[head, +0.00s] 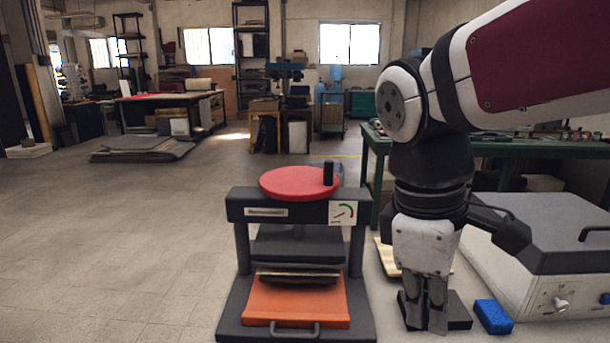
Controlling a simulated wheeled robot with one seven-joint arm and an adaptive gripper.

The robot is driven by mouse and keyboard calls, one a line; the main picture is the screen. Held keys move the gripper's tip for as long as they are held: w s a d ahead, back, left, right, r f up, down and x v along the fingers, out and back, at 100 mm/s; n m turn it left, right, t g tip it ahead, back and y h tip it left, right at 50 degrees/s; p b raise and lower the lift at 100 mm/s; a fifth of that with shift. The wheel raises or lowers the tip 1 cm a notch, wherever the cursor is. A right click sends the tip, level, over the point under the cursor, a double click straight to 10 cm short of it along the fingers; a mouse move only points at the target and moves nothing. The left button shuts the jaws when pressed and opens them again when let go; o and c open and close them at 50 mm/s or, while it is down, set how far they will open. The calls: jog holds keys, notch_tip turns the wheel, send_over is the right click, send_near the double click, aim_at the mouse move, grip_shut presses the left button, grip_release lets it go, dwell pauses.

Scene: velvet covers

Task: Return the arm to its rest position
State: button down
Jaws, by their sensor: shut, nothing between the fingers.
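My arm comes in from the upper right in the head view and bends down at the elbow. My gripper (425,318) hangs pointing down, its fingers together and empty. It is right of a dark press (357,250) with a red round handwheel (298,183) on top. A black block (459,312) sits just behind and right of the fingers, partly hidden by them. I cannot tell whether the fingers touch it or the surface.
The press has an orange drawer (296,308) with a handle. A blue sponge-like block (493,317) lies right of my gripper, beside a large white machine with a grey lid (560,235). A green workbench (372,175) stands behind. The floor at left is open.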

jog(key=s+d+f+m+t+y, duration=0.1)
jog(key=s+d+f+m, duration=0.1)
jog(key=s+m, duration=0.35)
jog(key=s+d+f+m+t+y, duration=0.1)
jog(key=s+d+f+m, duration=0.15)
jog(key=s+m, duration=0.35)
notch_tip(320, 180, up, 14)
jog(key=t+p, duration=0.2)
jog(key=p, duration=1)
jog(key=shift+s+d+r, duration=0.2)
jog(key=shift+s+d, duration=0.1)
jog(key=shift+s, duration=0.1)
